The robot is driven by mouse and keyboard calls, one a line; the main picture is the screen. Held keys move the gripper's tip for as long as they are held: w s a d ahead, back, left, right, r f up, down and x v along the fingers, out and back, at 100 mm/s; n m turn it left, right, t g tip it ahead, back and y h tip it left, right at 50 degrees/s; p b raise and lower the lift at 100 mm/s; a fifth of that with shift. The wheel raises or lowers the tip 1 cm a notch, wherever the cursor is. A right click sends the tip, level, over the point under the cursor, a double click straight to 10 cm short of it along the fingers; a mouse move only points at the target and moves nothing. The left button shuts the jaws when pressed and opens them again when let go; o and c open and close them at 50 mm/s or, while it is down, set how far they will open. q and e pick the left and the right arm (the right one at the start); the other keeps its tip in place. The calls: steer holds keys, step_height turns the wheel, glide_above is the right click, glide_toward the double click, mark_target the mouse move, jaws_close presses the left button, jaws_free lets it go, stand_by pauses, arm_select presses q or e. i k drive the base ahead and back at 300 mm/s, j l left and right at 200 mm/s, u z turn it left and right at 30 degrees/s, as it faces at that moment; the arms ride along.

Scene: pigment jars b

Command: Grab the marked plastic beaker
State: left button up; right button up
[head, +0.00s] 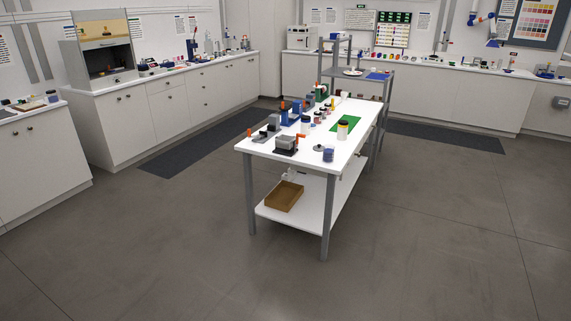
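No marked plastic beaker can be told for sure at this distance. A small bluish, cup-like container (328,154) stands upright near the front right of the white table (262,146). Any marking on it is too small to read. A white jar with a yellow band and dark top (342,131) stands behind it, by a green mat (347,140). Neither of my grippers is in view.
A grey shelf unit (385,78) stands behind. Counters line the walls. The floor (150,260) in front and to both sides is open.

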mark_target(328, 154)
steer(key=i+j+z, duration=0.2)
steer(key=i, duration=0.25)
steer(key=i+j+z, duration=0.1)
steer(key=i+z, duration=0.15)
steer(key=i, duration=0.25)
steer(key=i+l+u, duration=0.1)
steer(key=i+l, duration=0.85)
